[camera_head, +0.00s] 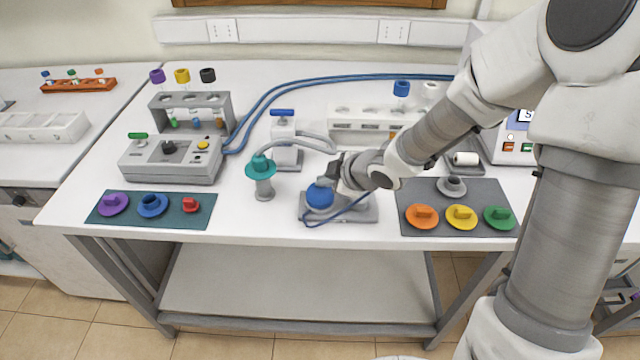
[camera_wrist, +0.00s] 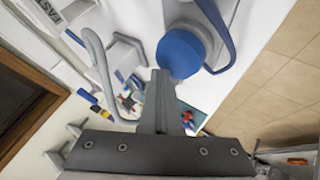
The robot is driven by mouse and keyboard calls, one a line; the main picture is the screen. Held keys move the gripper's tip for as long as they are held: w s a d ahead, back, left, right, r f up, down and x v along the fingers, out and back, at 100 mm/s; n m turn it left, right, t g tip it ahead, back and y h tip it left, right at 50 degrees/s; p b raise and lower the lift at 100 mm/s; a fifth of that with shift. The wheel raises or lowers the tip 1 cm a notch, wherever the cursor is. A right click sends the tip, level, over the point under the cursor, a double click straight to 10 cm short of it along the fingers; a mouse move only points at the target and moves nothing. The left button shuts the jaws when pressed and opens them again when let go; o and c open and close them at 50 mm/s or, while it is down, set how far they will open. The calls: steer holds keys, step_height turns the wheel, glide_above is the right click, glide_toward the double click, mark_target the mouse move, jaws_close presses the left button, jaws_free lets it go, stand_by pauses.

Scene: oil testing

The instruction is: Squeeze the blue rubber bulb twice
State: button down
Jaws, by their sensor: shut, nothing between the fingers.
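The blue rubber bulb (camera_head: 320,196) sits on a grey base plate (camera_head: 356,212) near the front edge of the table, with a blue tube attached. My gripper (camera_head: 334,175) is just above and behind the bulb in the head view. In the wrist view the fingers of my gripper (camera_wrist: 160,74) are shut together with nothing between them. Their tips are close to the bulb (camera_wrist: 180,54), at its lower left edge. I cannot tell whether they touch it.
A teal-topped grey stand (camera_head: 263,187) is left of the bulb. A grey device with a blue handle (camera_head: 285,140) stands behind it. A grey mat (camera_head: 415,191) with coloured knobbed lids is at right, a teal mat (camera_head: 132,214) at left. Bare table lies between teal mat and stand.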

mark_target(325, 188)
steer(key=shift+f, duration=0.2)
stand_by(0.3)
steer(key=shift+r+p, duration=1.3)
steer(key=shift+r, duration=0.05)
step_height(325, 188, up, 5)
steer(key=p, duration=0.5)
steer(key=shift+w+r, duration=0.15)
steer(key=shift+w, duration=0.05)
stand_by(2.0)
